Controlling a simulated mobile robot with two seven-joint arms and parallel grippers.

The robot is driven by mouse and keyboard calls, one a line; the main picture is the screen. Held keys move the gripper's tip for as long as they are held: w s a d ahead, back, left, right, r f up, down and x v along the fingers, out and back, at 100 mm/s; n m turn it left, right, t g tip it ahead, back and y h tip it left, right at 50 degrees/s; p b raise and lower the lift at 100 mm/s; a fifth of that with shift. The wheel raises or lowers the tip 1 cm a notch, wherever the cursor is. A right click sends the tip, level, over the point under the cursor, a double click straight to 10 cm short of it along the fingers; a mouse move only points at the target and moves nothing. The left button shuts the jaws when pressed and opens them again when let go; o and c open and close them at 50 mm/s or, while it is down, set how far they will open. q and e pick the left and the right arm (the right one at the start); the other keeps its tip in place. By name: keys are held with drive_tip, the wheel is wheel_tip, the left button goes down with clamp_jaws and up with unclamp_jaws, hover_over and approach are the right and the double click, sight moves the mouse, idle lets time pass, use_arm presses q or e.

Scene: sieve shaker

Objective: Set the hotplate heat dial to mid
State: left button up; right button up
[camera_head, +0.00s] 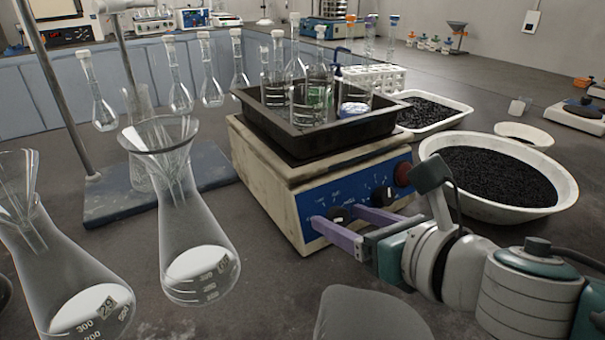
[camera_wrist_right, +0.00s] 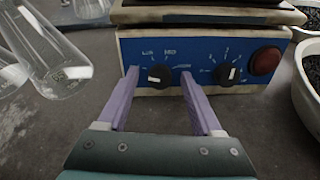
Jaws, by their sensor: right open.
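The hotplate (camera_head: 270,175) stands mid-table with a blue front panel (camera_head: 310,200). In the right wrist view its panel (camera_wrist_right: 210,50) carries two black dials and a red round knob (camera_wrist_right: 265,62). The left dial (camera_wrist_right: 160,76) has MID printed above it; its white mark appears toward its lower left. The right dial (camera_wrist_right: 229,74) has a numbered scale and a near-upright white mark. My right gripper (camera_head: 337,217) is open, its purple fingers on either side of the left dial, close to the panel. I cannot tell whether they touch the dial. My left gripper is out of view.
A black tray (camera_head: 350,128) with glassware sits on the hotplate. Two glass flasks with funnels (camera_head: 195,245) stand left of it. A white bowl of black grains (camera_head: 565,200) is close to my right wrist. A stand base (camera_head: 110,208) lies behind the flasks.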

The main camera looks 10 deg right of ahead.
clamp_jaws()
idle(0.5)
